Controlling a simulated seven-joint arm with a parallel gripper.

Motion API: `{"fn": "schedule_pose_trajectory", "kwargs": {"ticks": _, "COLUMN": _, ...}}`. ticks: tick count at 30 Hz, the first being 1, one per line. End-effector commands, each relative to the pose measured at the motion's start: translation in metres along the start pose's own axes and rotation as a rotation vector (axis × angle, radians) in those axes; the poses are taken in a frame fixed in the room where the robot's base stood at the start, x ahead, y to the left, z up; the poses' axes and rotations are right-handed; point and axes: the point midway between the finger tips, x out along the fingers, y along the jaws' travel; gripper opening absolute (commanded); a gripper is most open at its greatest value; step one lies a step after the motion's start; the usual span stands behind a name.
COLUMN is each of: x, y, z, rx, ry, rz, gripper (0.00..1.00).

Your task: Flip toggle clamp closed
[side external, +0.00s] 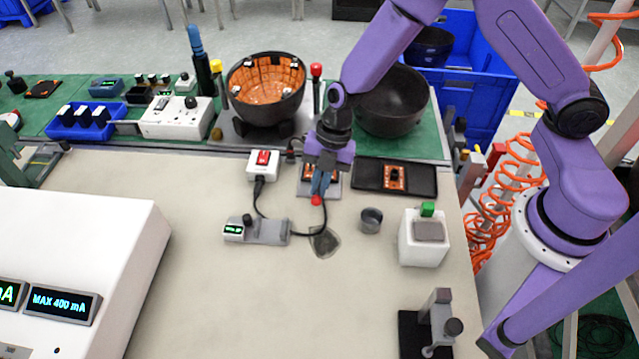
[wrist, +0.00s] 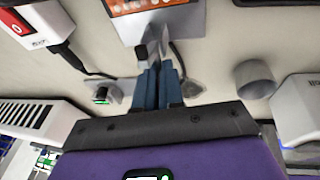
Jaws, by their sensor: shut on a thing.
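My gripper (side external: 320,186) reaches down over a grey fixture plate (wrist: 190,25) that carries an orange circuit board (wrist: 140,4). In the wrist view its blue fingers (wrist: 160,72) are close together on a grey metal piece (wrist: 153,47) at the plate's near edge, which appears to be the toggle clamp's handle. In the side view a red tip (side external: 316,200) shows just below the fingers. The gripper hides most of the clamp, so its angle cannot be told.
A switch box (side external: 263,164) with a red rocker stands left of my gripper, with a black cable to a small meter (side external: 256,231). A black tray (side external: 420,178) with an orange board, a grey cup (side external: 371,220) and a white box (side external: 421,248) lie right.

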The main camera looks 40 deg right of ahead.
Motion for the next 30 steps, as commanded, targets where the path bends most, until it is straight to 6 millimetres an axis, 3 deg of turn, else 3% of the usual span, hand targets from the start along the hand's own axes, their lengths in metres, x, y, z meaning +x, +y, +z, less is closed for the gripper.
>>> {"fn": "schedule_pose_trajectory", "kwargs": {"ticks": 30, "x": -0.016, "y": 0.006, "z": 0.022, "rx": 0.149, "ry": 0.787, "rz": -0.001, "gripper": 0.00}}
